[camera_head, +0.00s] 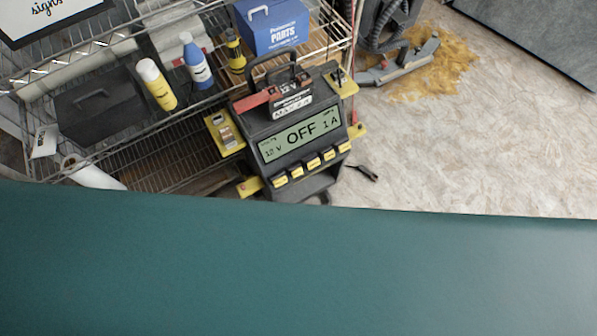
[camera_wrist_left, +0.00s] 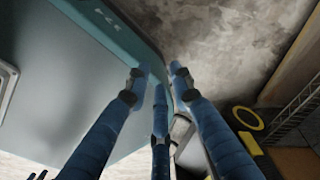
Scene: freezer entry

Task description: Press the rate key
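The charger (camera_head: 262,133) is a dark box with yellow corners beside the wire rack in the head view. Its green display (camera_head: 300,135) reads "12 V OFF 1 A". A row of several yellow-labelled keys (camera_head: 313,163) runs below the display; the labels are too small to read, so I cannot tell which is the rate key. My left gripper (camera_wrist_left: 158,78) shows only in the left wrist view, its blue fingers apart with nothing between them. The charger's keys are not recognisable there. My right gripper is in neither view.
A wire rack (camera_head: 150,150) holds bottles, a dark case (camera_head: 100,105) and a blue parts box (camera_head: 272,25). A black clip (camera_head: 362,172) lies on the floor beside the charger. Yellowish debris (camera_head: 425,65) lies farther back. A teal surface hides the lower head view. The floor to the right is clear.

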